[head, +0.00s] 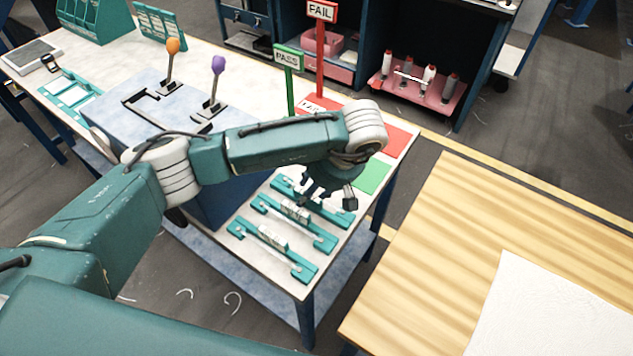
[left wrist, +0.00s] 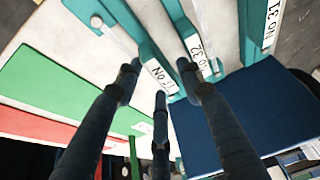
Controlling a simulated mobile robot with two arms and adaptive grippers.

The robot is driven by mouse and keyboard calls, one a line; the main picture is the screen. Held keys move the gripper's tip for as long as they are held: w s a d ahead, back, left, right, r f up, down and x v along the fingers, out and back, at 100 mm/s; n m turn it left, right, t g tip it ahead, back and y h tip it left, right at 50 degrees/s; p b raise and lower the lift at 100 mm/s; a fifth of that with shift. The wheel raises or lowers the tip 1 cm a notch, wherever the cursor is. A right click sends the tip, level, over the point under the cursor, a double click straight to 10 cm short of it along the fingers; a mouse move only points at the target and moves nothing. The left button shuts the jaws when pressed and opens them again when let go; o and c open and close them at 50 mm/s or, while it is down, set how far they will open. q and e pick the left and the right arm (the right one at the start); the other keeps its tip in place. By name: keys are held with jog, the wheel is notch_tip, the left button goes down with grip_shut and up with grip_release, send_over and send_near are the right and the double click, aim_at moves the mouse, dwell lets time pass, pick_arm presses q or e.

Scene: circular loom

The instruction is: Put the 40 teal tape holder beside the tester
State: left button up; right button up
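Three teal holders with white labelled strips lie in a row on the white table: a near one (head: 302,266), a middle one (head: 325,240) and a far one (head: 339,215) partly under my left gripper. In the left wrist view, a label (left wrist: 160,75) lies beyond my fingertips and a second label (left wrist: 200,52) beside it. Some numbers look upside down; I cannot tell which holder is 40. My left gripper (head: 331,195) is above the far holder, its fingers apart with nothing visibly held. The tester appears to be the blue-grey box (head: 150,125) with orange-topped and purple-topped levers. My right gripper is out of view.
A green PASS sign (head: 288,58) and red FAIL sign (head: 321,12) stand behind my arm, near green (head: 375,177) and red (head: 400,140) mats. Teal racks (head: 95,18) stand at the back left. A wooden table (head: 440,250) is on the right, across a gap.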

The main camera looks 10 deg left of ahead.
pick_arm(q)
jog(key=b+v, duration=0.3)
jog(key=v, duration=0.9)
dwell(0.6)
